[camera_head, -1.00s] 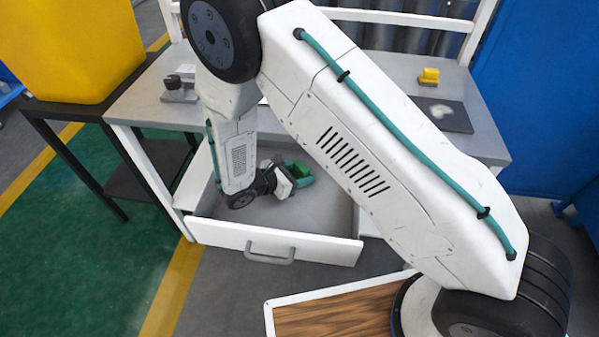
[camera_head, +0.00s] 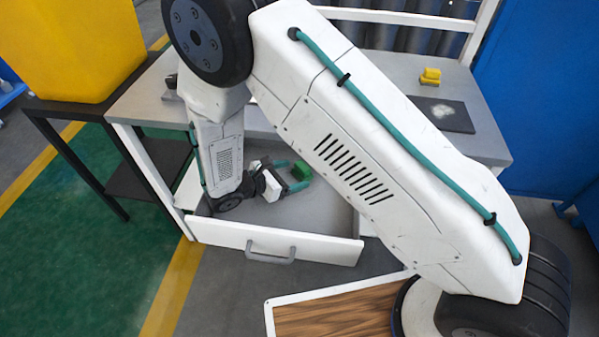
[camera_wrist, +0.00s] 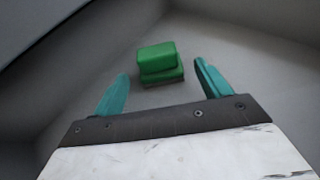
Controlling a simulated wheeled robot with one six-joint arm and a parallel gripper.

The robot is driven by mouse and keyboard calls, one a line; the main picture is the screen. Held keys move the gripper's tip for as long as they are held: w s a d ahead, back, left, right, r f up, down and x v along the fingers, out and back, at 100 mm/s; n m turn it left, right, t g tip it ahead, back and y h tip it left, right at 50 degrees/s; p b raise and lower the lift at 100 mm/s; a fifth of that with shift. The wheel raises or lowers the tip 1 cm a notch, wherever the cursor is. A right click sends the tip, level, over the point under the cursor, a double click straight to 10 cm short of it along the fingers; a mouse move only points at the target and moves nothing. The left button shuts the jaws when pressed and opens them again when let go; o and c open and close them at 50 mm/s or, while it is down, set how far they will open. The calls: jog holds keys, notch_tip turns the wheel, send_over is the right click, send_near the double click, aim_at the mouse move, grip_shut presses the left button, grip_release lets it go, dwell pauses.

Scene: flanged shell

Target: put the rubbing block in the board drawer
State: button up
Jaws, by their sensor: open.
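The green rubbing block (camera_head: 302,170), stepped in shape, lies on the floor of the open board drawer (camera_head: 330,249). In the wrist view the block (camera_wrist: 160,63) rests flat, at and just beyond the fingertips. My gripper (camera_head: 295,175) is inside the drawer, low over its floor, with teal fingers spread. In the wrist view the gripper (camera_wrist: 163,72) shows a gap on both sides of the block, so neither finger touches it. My forearm hides the drawer's left part.
The grey worktop (camera_head: 485,133) above the drawer holds a dark board (camera_head: 445,113) with a pale patch and a yellow block (camera_head: 430,76). A yellow bin (camera_head: 70,45) stands on a black stand at left. My upper arm crosses the view's middle.

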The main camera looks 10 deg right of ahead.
jog(key=v, duration=0.8)
jog(key=shift+r, duration=0.1)
jog(key=shift+r, duration=0.1)
jog(key=s+d+r+m+g+y, duration=0.25)
jog(key=d+r+m, duration=0.45)
jog(key=r, duration=0.4)
jog(key=s+d+r+m+g+y, duration=0.15)
jog(key=d+r+m+g, duration=0.25)
jog(key=d+r, duration=0.6)
jog(key=s+d+r+m+t+y, duration=0.1)
jog(key=s+d+r+m+y, duration=0.3)
jog(key=s, duration=0.5)
jog(key=s+d+r+m+t+y, duration=0.1)
jog(key=s+d+r+m+y, duration=0.3)
jog(key=s+r+m, duration=0.2)
jog(key=s+m, duration=0.2)
jog(key=s, duration=0.2)
jog(key=shift+d, duration=0.15)
jog(key=shift+r, duration=0.1)
